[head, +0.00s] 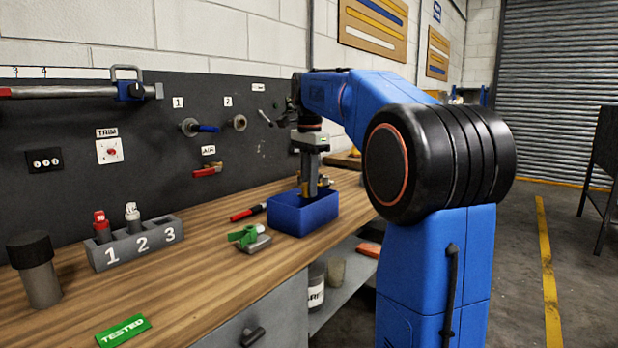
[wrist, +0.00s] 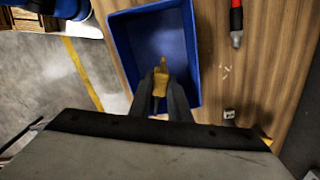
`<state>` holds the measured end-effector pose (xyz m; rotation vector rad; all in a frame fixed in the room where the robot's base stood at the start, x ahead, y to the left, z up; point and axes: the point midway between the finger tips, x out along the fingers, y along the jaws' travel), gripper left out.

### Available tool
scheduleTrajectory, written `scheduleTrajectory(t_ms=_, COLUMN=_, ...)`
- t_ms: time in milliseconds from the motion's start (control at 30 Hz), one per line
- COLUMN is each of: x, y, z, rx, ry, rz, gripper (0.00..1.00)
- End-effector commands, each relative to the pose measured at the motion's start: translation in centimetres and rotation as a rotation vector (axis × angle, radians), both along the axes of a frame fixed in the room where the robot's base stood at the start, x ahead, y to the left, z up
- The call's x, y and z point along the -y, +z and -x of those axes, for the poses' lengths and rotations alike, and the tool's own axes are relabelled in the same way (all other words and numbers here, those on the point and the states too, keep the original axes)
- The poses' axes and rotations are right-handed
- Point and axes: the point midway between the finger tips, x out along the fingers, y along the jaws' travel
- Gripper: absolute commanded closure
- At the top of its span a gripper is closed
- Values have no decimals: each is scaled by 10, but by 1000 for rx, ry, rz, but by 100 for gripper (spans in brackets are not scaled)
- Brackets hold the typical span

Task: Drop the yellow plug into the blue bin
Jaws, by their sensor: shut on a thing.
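The blue bin (head: 306,215) stands on the wooden workbench, and its open top fills the upper middle of the wrist view (wrist: 152,38). My gripper (head: 312,192) points down over the bin. In the wrist view my gripper's fingers (wrist: 160,90) are shut on the yellow plug (wrist: 161,72). The plug sticks out past the fingertips and shows against the bin's interior. In the head view the plug is mostly hidden by my gripper and the bin, so its height above the bin floor cannot be told.
On the bench (head: 190,262) near the bin are a red marker (head: 248,212) and a green-handled tool (head: 250,238). A grey numbered rack (head: 137,242) stands farther left. A dark pegboard (head: 140,130) rises behind. The bench ends at its front edge, with a shelf below.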

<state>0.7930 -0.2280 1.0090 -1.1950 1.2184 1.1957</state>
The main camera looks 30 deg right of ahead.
Motion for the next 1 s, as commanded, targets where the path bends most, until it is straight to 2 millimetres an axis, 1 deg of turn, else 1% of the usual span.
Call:
scheduleTrajectory(t_ms=333, x=0, y=-2, z=0, rx=1, ry=0, rz=0, gripper=100)
scheduleTrajectory(t_ms=367, x=0, y=-2, z=0, rx=1, ry=0, rz=0, gripper=79)
scheduleTrajectory(t_ms=400, x=0, y=-2, z=0, rx=1, ry=0, rz=0, gripper=69)
scheduleTrajectory(t_ms=433, x=0, y=-2, z=0, rx=1, ry=0, rz=0, gripper=62)
scheduleTrajectory(t_ms=767, x=0, y=-1, z=0, rx=1, ry=0, rz=0, gripper=62)
scheduleTrajectory(t_ms=867, x=0, y=5, z=0, rx=0, ry=0, rz=0, gripper=62)
scheduleTrajectory(t_ms=1000, x=0, y=25, z=0, rx=2, ry=0, rz=1, gripper=62)
